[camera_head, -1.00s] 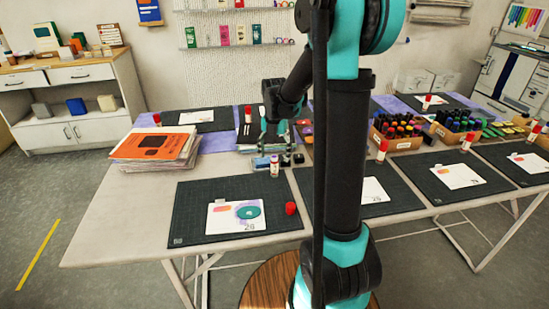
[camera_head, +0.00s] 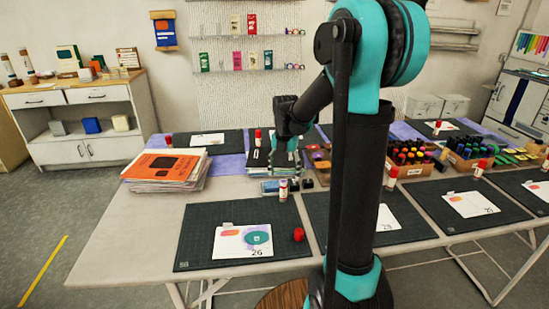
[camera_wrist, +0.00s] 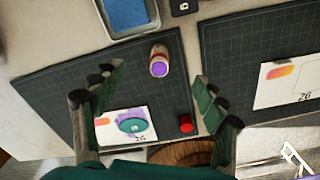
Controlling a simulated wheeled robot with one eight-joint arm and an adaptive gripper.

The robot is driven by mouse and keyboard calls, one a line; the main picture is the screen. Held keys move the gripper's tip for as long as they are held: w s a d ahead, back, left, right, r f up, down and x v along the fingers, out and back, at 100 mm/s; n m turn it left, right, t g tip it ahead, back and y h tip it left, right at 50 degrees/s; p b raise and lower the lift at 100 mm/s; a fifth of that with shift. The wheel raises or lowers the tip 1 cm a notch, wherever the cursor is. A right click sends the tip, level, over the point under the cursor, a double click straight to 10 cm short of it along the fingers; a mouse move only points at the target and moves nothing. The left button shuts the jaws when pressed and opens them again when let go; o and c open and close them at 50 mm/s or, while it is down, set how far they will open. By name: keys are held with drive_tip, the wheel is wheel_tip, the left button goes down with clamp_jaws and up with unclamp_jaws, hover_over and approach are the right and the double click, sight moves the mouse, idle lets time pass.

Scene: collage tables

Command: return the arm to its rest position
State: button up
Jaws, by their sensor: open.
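My gripper (camera_head: 286,158) is open and empty, raised above the near table behind the glue stick in the head view. In the wrist view my gripper (camera_wrist: 158,92) has its two green-padded fingers wide apart, with nothing between them. My arm is bent, its upper part standing tall at the right of centre in the head view. An uncapped glue stick (camera_head: 283,190) stands upright at the back edge of a dark mat (camera_head: 200,215). Its purple tip (camera_wrist: 159,68) faces up in the wrist view. A red cap (camera_head: 298,234) lies on the mat beside a card (camera_head: 230,246) marked 26.
A stack of papers (camera_head: 166,172) with an orange top lies at the table's left. A blue pad (camera_wrist: 126,14) lies beyond the mat. Crates of markers (camera_head: 408,156) and more mats with cards are at the right. The floor at the left is clear.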

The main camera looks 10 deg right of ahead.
drive_tip(key=shift+s+d+m, duration=0.1)
drive_tip(key=shift+s+m, duration=0.35)
drive_tip(key=shift+m, duration=0.05)
drive_tip(key=s+d+f+m+t, duration=0.1)
drive_tip(key=s+f+m, duration=0.1)
drive_tip(key=s+m, duration=0.4)
drive_tip(key=s+d+f+m+t, duration=0.1)
drive_tip(key=s+f+m, duration=0.1)
drive_tip(key=s+m, duration=0.5)
drive_tip(key=s+d+f+m+t, duration=0.1)
drive_tip(key=s+m, duration=0.6)
drive_tip(key=m, duration=0.8)
drive_tip(key=shift+s+d+f+t, duration=0.1)
drive_tip(key=shift+d+f+t, duration=0.15)
drive_tip(key=shift+f, duration=0.15)
drive_tip(key=shift+d+f+t, duration=0.1)
drive_tip(key=shift+f+t, duration=0.15)
drive_tip(key=shift+f, duration=0.1)
drive_tip(key=shift+s+f+m, duration=0.25)
drive_tip(key=shift+s+m, duration=0.2)
drive_tip(key=shift+m, duration=0.35)
